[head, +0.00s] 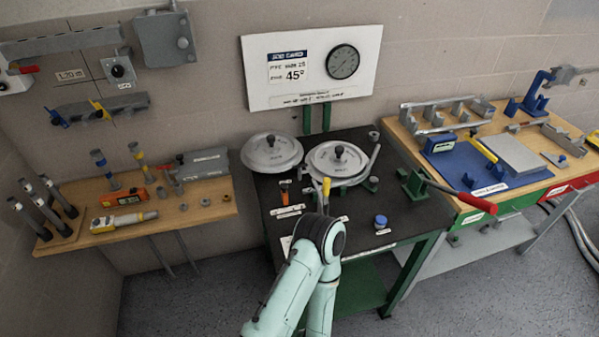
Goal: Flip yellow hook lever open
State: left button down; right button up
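A small yellow lever (326,187) stands roughly upright on the dark middle table (385,225), in front of a round grey lidded part (338,163) with a black knob. My pale green arm comes up from the bottom, and its dark joint hides what lies just below the lever. Other yellow levers show on the blue board (447,172) at the right and on a grey wall bracket (78,114) at the left. I cannot tell which one is the hook lever. Neither of my grippers shows, so no contact with any lever can be seen.
A second round lid (271,152) lies at the table's back left. A red-handled lever (463,196) juts out at the right. A blue cap (380,222) stands near the front edge. The left bench (85,240) holds several tools.

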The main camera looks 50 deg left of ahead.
aim_at(327, 182)
jog(key=k+j, duration=0.6)
jog(key=j, duration=0.15)
jog(key=k+j, duration=0.65)
jog(key=i+j+z, duration=0.05)
jog(key=j, duration=0.05)
